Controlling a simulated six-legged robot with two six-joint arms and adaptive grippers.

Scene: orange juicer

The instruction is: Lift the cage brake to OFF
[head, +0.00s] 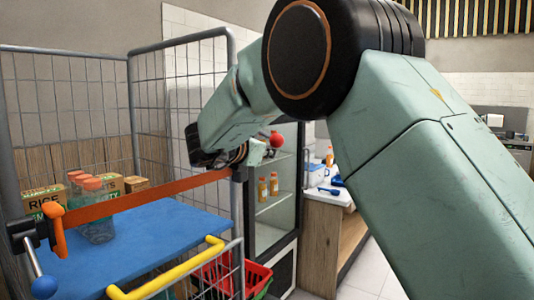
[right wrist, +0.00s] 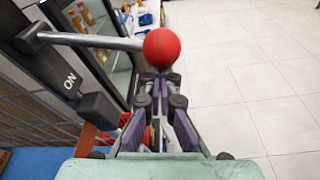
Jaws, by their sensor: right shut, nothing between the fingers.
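The brake lever is a grey rod (right wrist: 90,41) ending in a red ball (right wrist: 162,47), on a dark plate (right wrist: 62,75). The word ON shows on the plate. The rod runs roughly level across the right wrist view. My right gripper (right wrist: 160,84) is shut and empty, its fingertips close to the ball's lower edge in that view; I cannot tell whether they touch. In the head view the red ball (head: 275,139) shows beyond my right arm, and the gripper is mostly hidden there. The cage (head: 133,110) has grey wire walls. My left gripper is not in view.
An orange strap (head: 140,202) crosses the cage front above a blue shelf (head: 185,228) with jars and cartons. A blue-ball lever (head: 44,287) and yellow bar (head: 165,280) are near. A glass-door fridge (head: 275,205) stands behind. Floor at right is clear.

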